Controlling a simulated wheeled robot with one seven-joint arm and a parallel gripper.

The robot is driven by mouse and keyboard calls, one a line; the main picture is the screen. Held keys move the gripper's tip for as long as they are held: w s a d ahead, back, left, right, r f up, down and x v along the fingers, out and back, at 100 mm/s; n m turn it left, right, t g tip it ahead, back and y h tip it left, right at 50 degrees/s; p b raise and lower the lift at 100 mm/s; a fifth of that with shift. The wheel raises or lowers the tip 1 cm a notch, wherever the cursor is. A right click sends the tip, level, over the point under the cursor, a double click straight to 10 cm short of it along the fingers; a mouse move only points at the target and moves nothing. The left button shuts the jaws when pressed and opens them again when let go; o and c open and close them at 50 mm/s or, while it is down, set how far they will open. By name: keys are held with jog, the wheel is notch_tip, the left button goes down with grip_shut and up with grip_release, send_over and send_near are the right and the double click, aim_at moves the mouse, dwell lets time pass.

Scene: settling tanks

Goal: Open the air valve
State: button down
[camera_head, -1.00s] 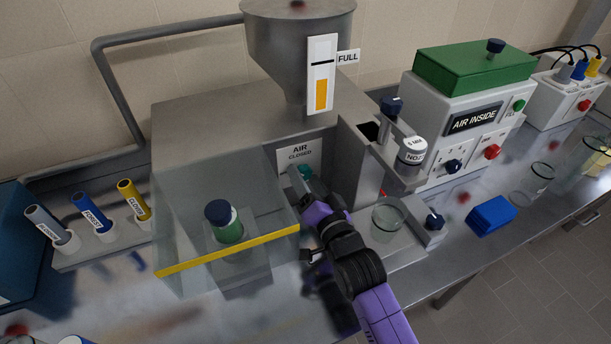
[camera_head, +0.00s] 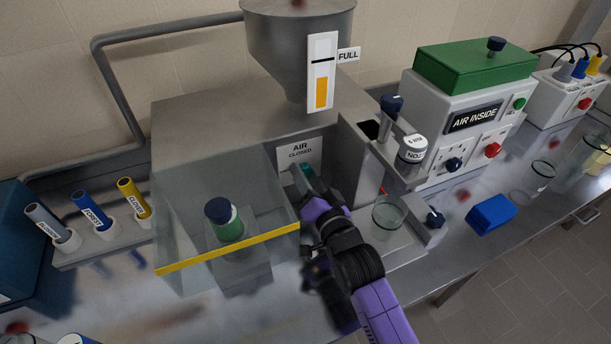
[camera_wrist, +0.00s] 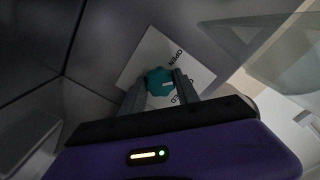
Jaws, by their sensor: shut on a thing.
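The air valve is a teal knob (camera_head: 307,170) on a white plate (camera_head: 300,154) on the grey machine's front. The plate reads AIR above and CLOSED below in the head view. In the wrist view the knob (camera_wrist: 159,80) sits between my two grey fingers, on the plate (camera_wrist: 150,53) with the words OPEN and CLOSED. A short pale mark on the knob faces right in that view; its exact setting is hard to tell. My gripper (camera_head: 303,181) is shut on the knob, and it also shows in the wrist view (camera_wrist: 158,90). The fingers partly hide the knob.
A clear shield with a yellow edge (camera_head: 228,249) stands close left of my gripper, over a green jar (camera_head: 229,226). A glass beaker (camera_head: 389,213) stands to the right on a platform. A blue block (camera_head: 492,214) lies further right.

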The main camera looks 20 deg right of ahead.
jog(key=shift+n+b, duration=0.7)
jog(key=shift+n, duration=3.5)
jog(key=c, duration=0.9)
grip_release()
jog(key=s+b, duration=0.1)
jog(key=s, duration=0.7)
